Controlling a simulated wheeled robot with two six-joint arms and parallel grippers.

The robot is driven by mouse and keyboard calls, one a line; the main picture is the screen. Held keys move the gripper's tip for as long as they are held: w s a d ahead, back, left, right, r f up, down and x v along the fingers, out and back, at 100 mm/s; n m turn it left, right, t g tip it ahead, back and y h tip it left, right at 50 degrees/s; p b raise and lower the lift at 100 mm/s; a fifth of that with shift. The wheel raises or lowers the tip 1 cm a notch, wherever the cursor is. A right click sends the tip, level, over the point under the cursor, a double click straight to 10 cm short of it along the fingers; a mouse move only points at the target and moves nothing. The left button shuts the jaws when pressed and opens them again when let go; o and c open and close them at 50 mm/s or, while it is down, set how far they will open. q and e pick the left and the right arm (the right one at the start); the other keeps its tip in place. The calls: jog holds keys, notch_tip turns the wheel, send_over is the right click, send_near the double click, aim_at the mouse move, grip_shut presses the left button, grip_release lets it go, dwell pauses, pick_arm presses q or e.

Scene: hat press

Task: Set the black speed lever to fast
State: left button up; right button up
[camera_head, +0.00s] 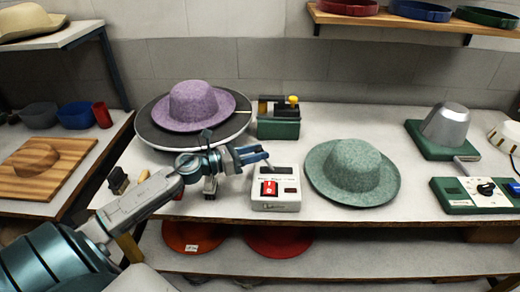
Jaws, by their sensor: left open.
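A white control box (276,200) stands near the table's front edge, with a red switch (269,188) on its front and a dark part (283,170) at its back. I cannot tell whether this dark part is the black speed lever, and its setting is too small to read. My left gripper (262,155) reaches in from the left, open, with its blue fingers just behind and above the left of the box. I see nothing between the fingers. My right gripper is out of view.
A turntable (160,135) carries a purple hat (194,103). A green box with a yellow knob (293,100) stands behind the gripper. A green hat (353,172) lies right of the control box. A green panel with a dial (458,197) and a metal form (448,124) are farther right.

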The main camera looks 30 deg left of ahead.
pick_arm(q)
jog(key=shift+w+d, duration=0.45)
jog(key=shift+w, duration=0.1)
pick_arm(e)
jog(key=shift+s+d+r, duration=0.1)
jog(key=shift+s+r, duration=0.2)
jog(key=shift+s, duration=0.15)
